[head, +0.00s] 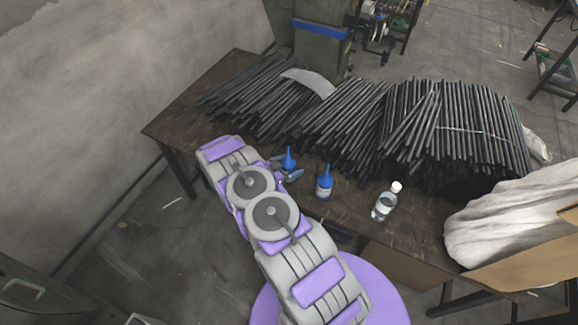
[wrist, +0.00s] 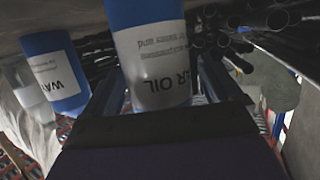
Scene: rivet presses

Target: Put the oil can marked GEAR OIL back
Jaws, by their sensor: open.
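The oil can (head: 289,158) is blue with a spout and stands on the dark table beside my gripper (head: 286,170). In the wrist view it is the blue can (wrist: 146,14) with a white label whose visible part reads "R OIL". My gripper (wrist: 162,75) is open, with one finger on each side of this can. I cannot tell whether the fingers touch it.
A second blue bottle (head: 324,184), labelled "WAT" in the wrist view (wrist: 55,70), stands to the right. A clear bottle (head: 385,203) with a white cap stands further right. Bundled black rods (head: 340,120) lie behind. A white sack (head: 510,215) lies at the right.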

